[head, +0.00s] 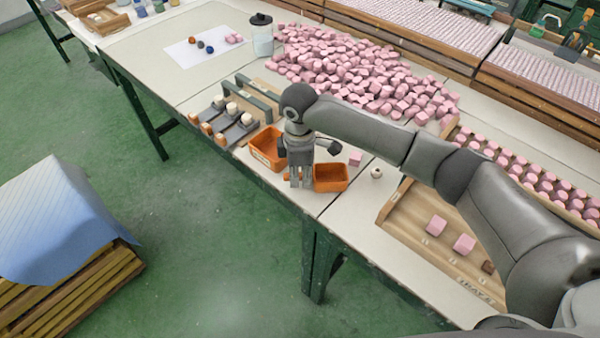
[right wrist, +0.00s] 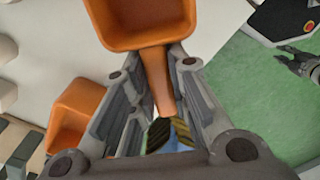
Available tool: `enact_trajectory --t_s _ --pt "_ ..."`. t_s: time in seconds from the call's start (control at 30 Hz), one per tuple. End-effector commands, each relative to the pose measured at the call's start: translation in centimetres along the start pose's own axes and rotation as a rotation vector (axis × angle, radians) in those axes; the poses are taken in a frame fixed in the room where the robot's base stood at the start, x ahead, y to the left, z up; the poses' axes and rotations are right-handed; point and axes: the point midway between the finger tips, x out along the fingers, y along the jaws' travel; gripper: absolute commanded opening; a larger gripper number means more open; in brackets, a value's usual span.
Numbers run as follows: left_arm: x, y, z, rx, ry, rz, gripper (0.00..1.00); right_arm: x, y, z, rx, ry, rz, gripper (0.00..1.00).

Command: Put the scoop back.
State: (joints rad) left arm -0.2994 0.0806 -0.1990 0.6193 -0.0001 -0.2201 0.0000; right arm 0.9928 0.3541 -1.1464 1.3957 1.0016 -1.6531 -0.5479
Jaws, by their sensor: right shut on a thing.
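The orange scoop (head: 331,178) is in my right gripper (head: 299,183). In the right wrist view, its pan (right wrist: 142,22) is at the top and its handle (right wrist: 160,85) runs down between the two fingers of my right gripper (right wrist: 165,130). In the head view the gripper points down at the table's front edge, with the pan on its right. Whether the scoop touches the table I cannot tell. My left gripper (right wrist: 302,68) shows small at the right edge of the wrist view, its jaws unclear; it is not in the head view.
An orange bin (head: 262,157) stands just left of the right gripper. Brushes with pale tops and grey holders are further left. A pink block (head: 355,159) and a small white ring (head: 376,173) lie to the right.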

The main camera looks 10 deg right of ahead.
Motion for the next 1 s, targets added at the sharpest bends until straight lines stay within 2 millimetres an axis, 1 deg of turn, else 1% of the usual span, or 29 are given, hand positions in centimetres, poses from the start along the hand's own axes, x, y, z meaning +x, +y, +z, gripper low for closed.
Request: enact_trajectory --t_s 0.2,0.23,0.37,0.73,0.87,1.0 --pt "-0.1 0.0 0.0 0.001 -0.001 0.000 0.32 0.2 0.0 0.0 0.001 0.000 -0.001 0.00" --pt "-0.1 0.0 0.1 0.001 -0.001 0.001 0.32 0.2 0.0 0.0 0.001 0.000 -0.001 0.20" --pt "0.0 0.1 0.1 0.001 -0.001 0.001 0.32 0.2 0.0 0.0 0.000 0.000 0.000 0.37" --pt "0.1 0.1 0.1 0.002 -0.001 0.001 0.32 -0.1 0.0 0.0 0.000 0.001 0.001 0.38" --pt "0.1 0.1 0.1 0.002 -0.001 0.001 0.32 -1.7 0.1 -0.1 0.000 0.003 0.003 0.38" --pt "0.1 0.1 0.1 0.002 0.000 0.001 0.32 -4.6 0.1 -0.1 0.000 0.003 0.004 0.38"
